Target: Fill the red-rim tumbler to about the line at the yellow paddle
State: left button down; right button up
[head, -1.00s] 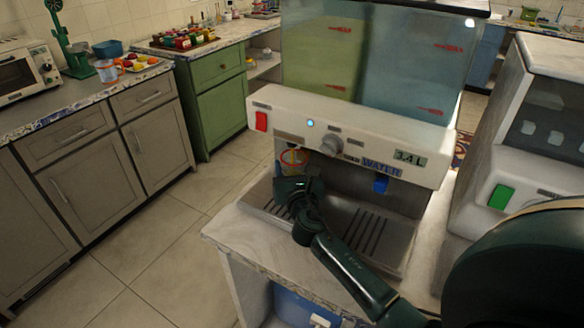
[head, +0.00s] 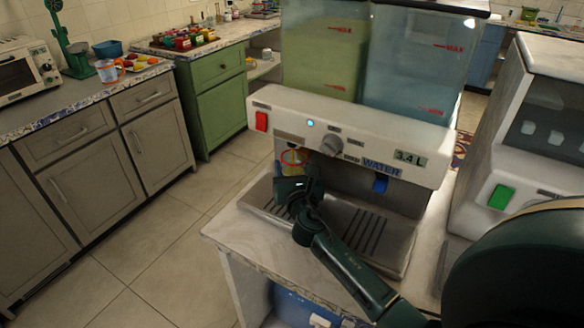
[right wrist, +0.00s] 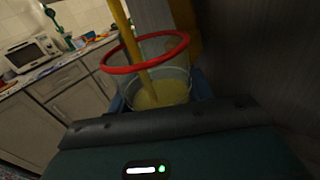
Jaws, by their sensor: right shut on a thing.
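The red-rim tumbler (right wrist: 158,84) is clear and shows in the right wrist view with its red rim tilted in the picture. A yellow stream runs down into it, and yellow liquid (right wrist: 162,94) lies in its lower part. A line on its wall is not clear to me. In the head view its rim (head: 293,158) shows under the left side of the dispenser (head: 340,122). My right gripper (head: 293,187) is shut on the tumbler from the front. The yellow paddle (right wrist: 186,42) seems to stand just behind the tumbler. My left gripper is out of view.
A blue paddle (head: 381,183) hangs under the WATER label, right of the tumbler. A ribbed drip tray (head: 395,255) lies below. Another white machine (head: 530,130) stands to the right. A counter with a toaster oven (head: 28,72) is at the left.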

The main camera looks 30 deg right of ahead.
jog(key=shift+a, duration=0.1)
dwell(0.6)
jog(key=shift+s+a+p, duration=0.1)
jog(key=shift+s+a, duration=0.35)
jog(key=shift+a, duration=0.25)
jog(key=shift+s+a+p, duration=0.1)
jog(key=shift+s+a, duration=0.3)
jog(key=shift+a, duration=0.3)
jog(key=shift+s+a+p, duration=0.1)
jog(key=shift+s+a, duration=0.35)
jog(key=shift+a, duration=0.25)
jog(key=shift+s+a, duration=0.85)
jog(key=shift+a, duration=0.6)
jog(key=shift+s+a, duration=0.8)
jog(key=shift+a, duration=0.6)
jog(key=shift+s+a, duration=0.85)
jog(key=shift+a, duration=0.6)
